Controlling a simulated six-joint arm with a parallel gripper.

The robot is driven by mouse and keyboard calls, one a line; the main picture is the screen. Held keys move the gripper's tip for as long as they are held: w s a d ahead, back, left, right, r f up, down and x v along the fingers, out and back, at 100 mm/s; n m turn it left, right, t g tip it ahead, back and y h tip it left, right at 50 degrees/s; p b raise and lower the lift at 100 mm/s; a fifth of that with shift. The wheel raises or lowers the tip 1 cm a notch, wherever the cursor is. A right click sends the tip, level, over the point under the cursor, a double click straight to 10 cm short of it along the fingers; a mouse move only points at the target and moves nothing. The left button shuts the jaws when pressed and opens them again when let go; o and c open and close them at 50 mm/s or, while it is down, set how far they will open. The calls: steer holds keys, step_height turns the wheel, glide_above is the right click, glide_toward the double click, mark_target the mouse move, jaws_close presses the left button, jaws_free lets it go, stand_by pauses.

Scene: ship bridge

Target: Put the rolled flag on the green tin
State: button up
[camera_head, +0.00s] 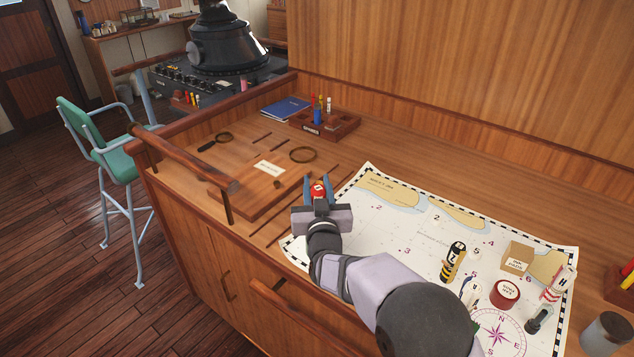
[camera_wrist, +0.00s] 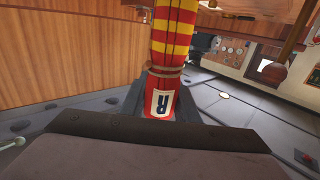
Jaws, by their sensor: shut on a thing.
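My gripper (camera_head: 319,186) is shut on a rolled flag (camera_head: 318,192), over the left end of the chart in the head view. In the wrist view the flag (camera_wrist: 172,45) is red with yellow bands, has a cord round it and a white label with a dark letter at its near end. It stands between the dark fingers and runs out of the top of the picture. I can make out no green tin in either view. A round red tin (camera_head: 504,294) with a white label stands on the right part of the chart.
The chart (camera_head: 390,240) also bears a yellow-and-black rolled flag (camera_head: 453,262), a red-and-white one (camera_head: 558,284), a cardboard box (camera_head: 517,258) and a dark flashlight (camera_head: 539,320). A wooden rack (camera_head: 325,126) and blue book (camera_head: 286,108) lie behind. The chart's middle is clear.

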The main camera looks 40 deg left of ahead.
steer(key=shift+f, duration=0.1)
steer(key=o, duration=1.1)
steer(key=shift+r, duration=0.3)
steer(key=shift+s+d+f+b, duration=0.2)
steer(key=shift+s+d+b, duration=0.2)
steer(key=shift+s, duration=0.1)
steer(key=b+v, duration=0.3)
steer(key=v, duration=0.7)
steer(key=shift+s+d+b, duration=0.25)
steer(key=shift+s+b, duration=0.05)
steer(key=shift+b, duration=0.1)
steer(key=shift+w+r, duration=0.1)
